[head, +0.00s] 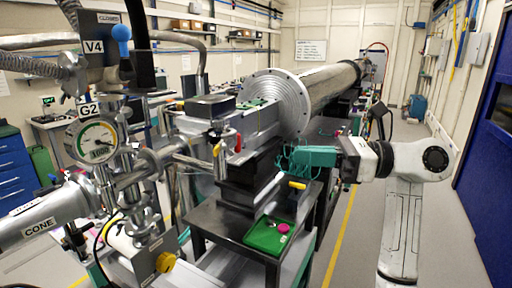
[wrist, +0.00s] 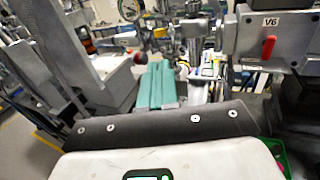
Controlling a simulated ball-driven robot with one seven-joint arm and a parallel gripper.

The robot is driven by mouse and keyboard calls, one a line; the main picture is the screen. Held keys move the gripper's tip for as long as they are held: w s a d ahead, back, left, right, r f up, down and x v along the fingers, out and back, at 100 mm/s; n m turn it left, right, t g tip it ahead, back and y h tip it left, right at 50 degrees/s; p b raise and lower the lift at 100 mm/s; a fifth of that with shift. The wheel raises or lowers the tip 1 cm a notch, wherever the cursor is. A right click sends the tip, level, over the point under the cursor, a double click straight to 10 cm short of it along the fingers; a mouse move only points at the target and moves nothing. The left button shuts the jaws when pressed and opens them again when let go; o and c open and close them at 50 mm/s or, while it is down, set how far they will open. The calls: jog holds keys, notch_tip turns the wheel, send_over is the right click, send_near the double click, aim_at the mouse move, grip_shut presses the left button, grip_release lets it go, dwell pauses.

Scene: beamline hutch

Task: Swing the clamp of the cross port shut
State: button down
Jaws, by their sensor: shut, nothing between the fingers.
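The metal cross (head: 128,165) stands at the left in the head view, among the flanged fittings by the G2 gauge (head: 95,139) and under the V4 valve (head: 97,50). Its clamp is too small and crowded to make out, so I cannot tell how far it stands open. My gripper (head: 284,158) points left from the right side, with its teal fingers together and empty. It is well to the right of the cross, beside the dark stage under the large flange. In the wrist view the shut teal fingers (wrist: 157,88) point toward blurred metal fittings.
A large flanged tube (head: 325,90) runs back behind my gripper. A green tray (head: 256,237) with a pink item (head: 283,228) sits on the dark table below. A box marked V6 with a red handle (wrist: 272,23) is at the wrist view's upper right. The right-hand floor is clear.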

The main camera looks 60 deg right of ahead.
jog(key=p, duration=0.4)
send_near(217, 152)
jog(key=x, duration=0.5)
jog(key=shift+w+d+r, duration=0.1)
jog(key=shift+w+d, duration=0.15)
jog(key=shift+w, duration=0.1)
jog(key=shift+w+a, duration=0.25)
jog(key=shift+w, duration=0.4)
jog(key=shift+w+a, duration=0.2)
jog(key=b+x, duration=0.1)
jog(key=x, duration=0.2)
jog(key=shift+w+a+b, duration=0.15)
jog(key=shift+a+b, duration=0.25)
jog(key=shift+a, duration=0.05)
jog(key=shift+w, duration=0.15)
